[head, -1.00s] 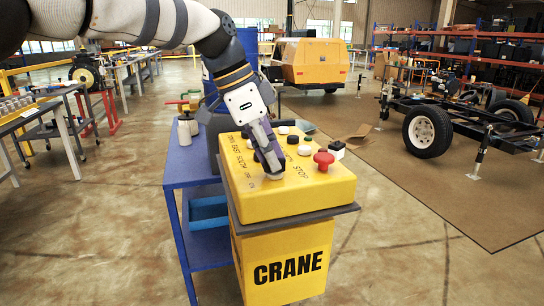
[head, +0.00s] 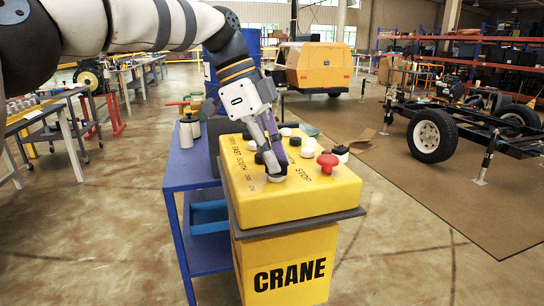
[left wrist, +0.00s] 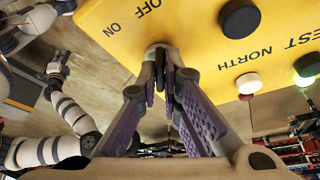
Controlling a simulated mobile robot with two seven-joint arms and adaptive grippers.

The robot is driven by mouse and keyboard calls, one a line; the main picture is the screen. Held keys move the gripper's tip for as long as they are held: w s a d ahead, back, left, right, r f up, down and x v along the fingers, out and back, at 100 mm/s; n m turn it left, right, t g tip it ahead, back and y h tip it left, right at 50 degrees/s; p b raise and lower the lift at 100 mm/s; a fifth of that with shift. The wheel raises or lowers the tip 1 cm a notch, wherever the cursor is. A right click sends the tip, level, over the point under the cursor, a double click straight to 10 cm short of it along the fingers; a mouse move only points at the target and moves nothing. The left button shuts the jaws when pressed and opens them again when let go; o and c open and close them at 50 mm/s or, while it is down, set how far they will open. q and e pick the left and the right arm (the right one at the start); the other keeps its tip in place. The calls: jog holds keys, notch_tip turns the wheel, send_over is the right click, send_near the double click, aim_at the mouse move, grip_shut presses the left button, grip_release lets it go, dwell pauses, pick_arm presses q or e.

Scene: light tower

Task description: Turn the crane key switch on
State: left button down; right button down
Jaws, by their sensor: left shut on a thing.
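The crane key switch (head: 277,177) is a small round silver piece at the near edge of the yellow control box top (head: 310,204). My left gripper (head: 274,164) points down onto it and is shut on it. In the left wrist view the fingertips (left wrist: 164,72) meet at the switch (left wrist: 155,47), beside the printed words OFF and ON. The fingers hide most of the key, so I cannot tell exactly which way it points. A white arm of mine with a small wrist end (left wrist: 57,66) shows at the left of the wrist view; its fingers are too small to read.
A red stop button (head: 327,160) and several black, white and green buttons stand up from the box top, close to the gripper. A blue cart (head: 190,165) stands behind and left. A wheeled chassis (head: 470,125) is at the right.

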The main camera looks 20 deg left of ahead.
pick_arm(q)
jog(key=c, duration=1.8)
grip_release()
jog(key=shift+o, duration=0.2)
jog(key=v, duration=0.7)
jog(key=shift+r, duration=0.3)
